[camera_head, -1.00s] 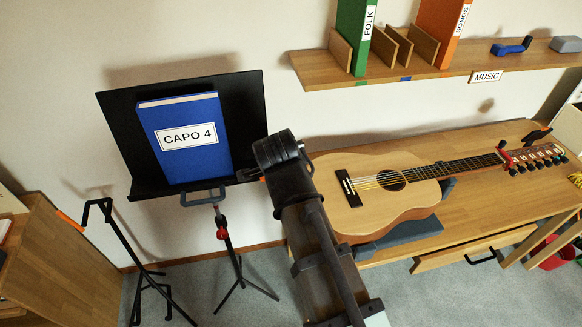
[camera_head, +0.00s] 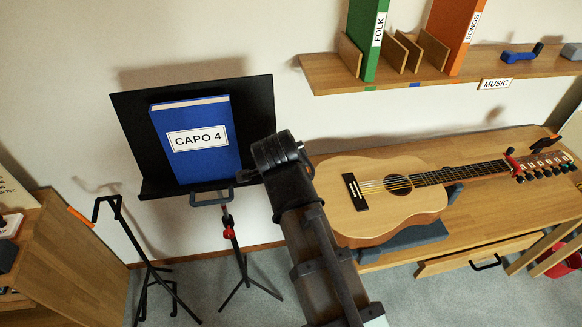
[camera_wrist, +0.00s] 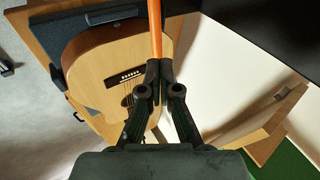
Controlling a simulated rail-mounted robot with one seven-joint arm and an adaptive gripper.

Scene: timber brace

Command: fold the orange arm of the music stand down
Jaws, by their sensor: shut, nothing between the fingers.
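The music stand (camera_head: 122,112) is black, with a desk that bears a blue book (camera_head: 195,138) labelled "CAPO 4" and a red clamp on its post. In the wrist view, a thin orange arm (camera_wrist: 156,28) runs from the top edge down to my fingertips. My gripper (camera_wrist: 159,68) is shut, its fingers together at the arm's near end, with nothing gripped. Whether the fingertips touch the arm cannot be told.
A guitar (camera_head: 385,222) lies on the wooden bench (camera_head: 480,217) to the right; it also shows in the wrist view (camera_wrist: 95,75). A wall shelf (camera_head: 400,80) holds binders. A folding black stand (camera_head: 150,270) and a wooden cabinet (camera_head: 55,262) stand at left.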

